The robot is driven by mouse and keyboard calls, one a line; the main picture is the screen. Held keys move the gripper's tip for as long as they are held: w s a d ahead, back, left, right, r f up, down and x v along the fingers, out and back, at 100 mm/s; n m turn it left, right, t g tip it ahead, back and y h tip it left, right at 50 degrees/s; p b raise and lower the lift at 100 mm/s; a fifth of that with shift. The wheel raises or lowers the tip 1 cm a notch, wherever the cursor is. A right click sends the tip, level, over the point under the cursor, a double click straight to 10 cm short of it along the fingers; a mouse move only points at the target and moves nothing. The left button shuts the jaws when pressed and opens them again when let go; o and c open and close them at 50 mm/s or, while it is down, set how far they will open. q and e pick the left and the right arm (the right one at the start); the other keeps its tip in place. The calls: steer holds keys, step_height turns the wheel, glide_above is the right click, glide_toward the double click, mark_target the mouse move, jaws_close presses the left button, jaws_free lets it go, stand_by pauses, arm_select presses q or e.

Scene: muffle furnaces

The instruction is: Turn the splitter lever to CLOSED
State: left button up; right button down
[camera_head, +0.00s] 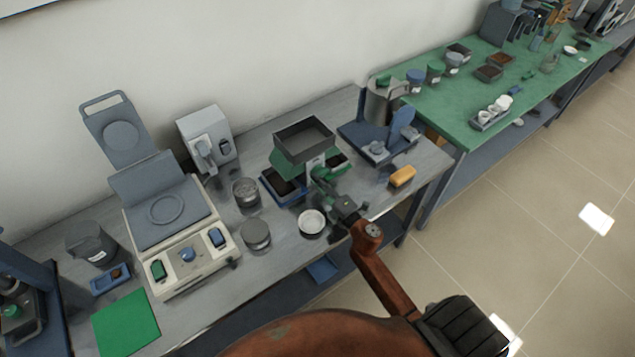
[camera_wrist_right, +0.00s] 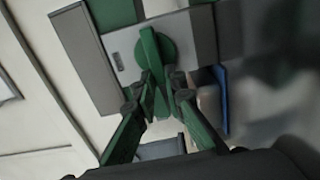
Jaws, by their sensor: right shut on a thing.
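The splitter stands on the grey bench in the head view, with a square grey hopper (camera_head: 304,138) on top and a green body below. My right gripper (camera_head: 322,178) reaches to its front from the lower right. In the right wrist view, the green lever (camera_wrist_right: 150,55) has a round hub on a light plate and a narrow handle pointing down the picture. The fingers of my right gripper (camera_wrist_right: 157,105) are closed around this handle from both sides. In the head view the gripper largely hides the lever. No CLOSED marking is readable. My left gripper is out of view.
A white-rimmed bowl (camera_head: 312,223) and blue-edged trays (camera_head: 283,187) sit close to the splitter. A green-topped table (camera_head: 470,118) stands to the right.

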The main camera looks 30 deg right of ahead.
steer(key=shift+f, duration=0.1)
stand_by(0.3)
steer(key=c, duration=2)
jaws_free()
steer(key=shift+s, duration=0.1)
steer(key=s, duration=0.8)
steer(key=s+d, duration=0.1)
steer(key=s, duration=0.3)
steer(key=shift+w, duration=0.1)
steer(key=shift+a, duration=0.15)
